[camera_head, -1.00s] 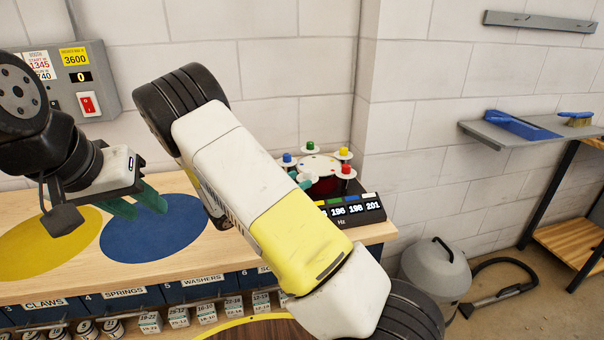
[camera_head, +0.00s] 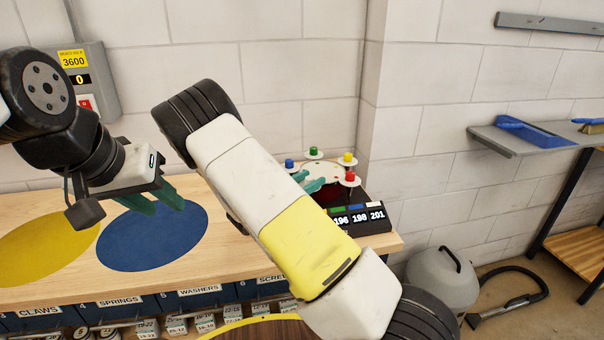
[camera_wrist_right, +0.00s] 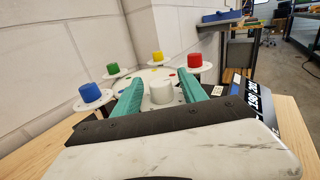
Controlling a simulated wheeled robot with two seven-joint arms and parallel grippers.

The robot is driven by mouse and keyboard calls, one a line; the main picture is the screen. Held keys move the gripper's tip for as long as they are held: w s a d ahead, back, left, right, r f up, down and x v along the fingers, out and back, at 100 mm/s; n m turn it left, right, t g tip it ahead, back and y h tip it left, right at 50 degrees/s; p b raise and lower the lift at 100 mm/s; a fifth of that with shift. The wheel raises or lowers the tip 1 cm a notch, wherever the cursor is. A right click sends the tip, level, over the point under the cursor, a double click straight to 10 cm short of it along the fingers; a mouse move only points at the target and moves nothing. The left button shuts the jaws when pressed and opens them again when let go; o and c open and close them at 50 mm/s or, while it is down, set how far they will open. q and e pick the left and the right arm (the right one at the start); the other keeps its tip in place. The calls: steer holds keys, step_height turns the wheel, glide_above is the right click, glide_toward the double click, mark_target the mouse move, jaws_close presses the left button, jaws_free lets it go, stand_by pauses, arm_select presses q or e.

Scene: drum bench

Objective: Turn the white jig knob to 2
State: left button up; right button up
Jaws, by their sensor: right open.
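The white jig knob (camera_wrist_right: 161,91) shows in the right wrist view, between the two green fingers of my right gripper (camera_wrist_right: 172,95). The fingers are open, with a gap on each side of the knob. I cannot tell what number it points to. In the head view my right arm hides the knob, and the right fingertips (camera_head: 320,184) show beside the jig (camera_head: 322,170). The jig carries blue (camera_wrist_right: 90,93), green (camera_wrist_right: 114,71), yellow (camera_wrist_right: 157,58) and red (camera_wrist_right: 195,61) knobs around it. My left gripper (camera_head: 155,203) is open and empty above the blue mat (camera_head: 140,245).
A black display (camera_head: 362,217) with numbers stands at the bench's right end, close to my right gripper. A yellow mat (camera_head: 40,250) lies at the left. A wall panel (camera_head: 88,75) hangs at the back left. A grey vacuum (camera_head: 440,280) stands on the floor at right.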

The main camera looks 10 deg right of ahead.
jaws_close()
steer(key=shift+n+t+y, duration=0.3)
steer(key=shift+n+t, duration=0.1)
steer(key=n+t+y, duration=0.1)
steer(key=y, duration=0.1)
steer(key=n+t+y, duration=0.2)
steer(key=shift+s+d+f+t, duration=0.1)
steer(key=shift+s+d+t, duration=0.05)
steer(key=shift+t, duration=0.15)
steer(key=shift+n+t+y, duration=0.7)
steer(key=shift+n+y, duration=0.6)
steer(key=shift+y, duration=0.5)
steer(key=shift+n+t+y, duration=0.7)
steer(key=shift+n+y, duration=0.6)
steer(key=shift+y, duration=0.5)
jaws_free()
steer(key=shift+a, duration=0.25)
